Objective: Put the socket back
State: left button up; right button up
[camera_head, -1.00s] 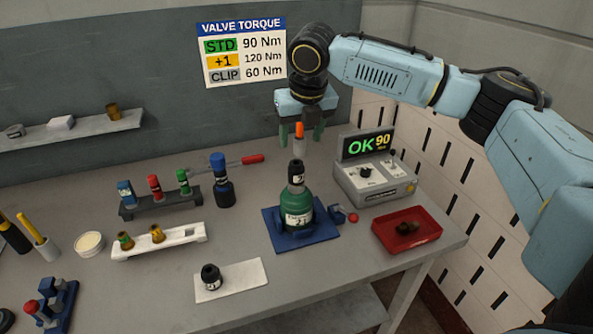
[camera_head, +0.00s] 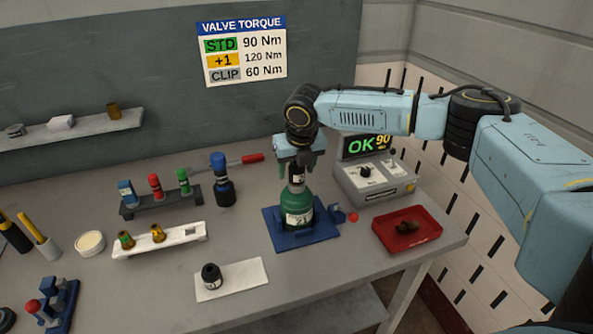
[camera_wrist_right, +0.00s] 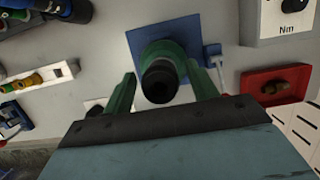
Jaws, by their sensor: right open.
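My right gripper (camera_head: 299,166) is open, low over the green cylinder (camera_head: 298,212). In the right wrist view, its two green fingers (camera_wrist_right: 162,92) stand apart on either side of the black top piece (camera_wrist_right: 158,83) of the cylinder; I cannot tell whether they touch it. The cylinder stands upright on a blue base (camera_head: 273,233). I cannot tell which piece is the socket. A dark rack (camera_head: 160,207) holds blue, red and green-topped pieces. My left gripper is not seen.
A grey box (camera_head: 372,183) with a display reading OK 90 stands right of the cylinder. A red tray (camera_head: 408,238) holds a dark part. A black piece (camera_head: 211,275) sits on a white mat (camera_head: 247,279) in front.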

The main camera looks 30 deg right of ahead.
jog(key=shift+c, duration=0.5)
jog(key=shift+r, duration=0.1)
jog(key=c, duration=1.1)
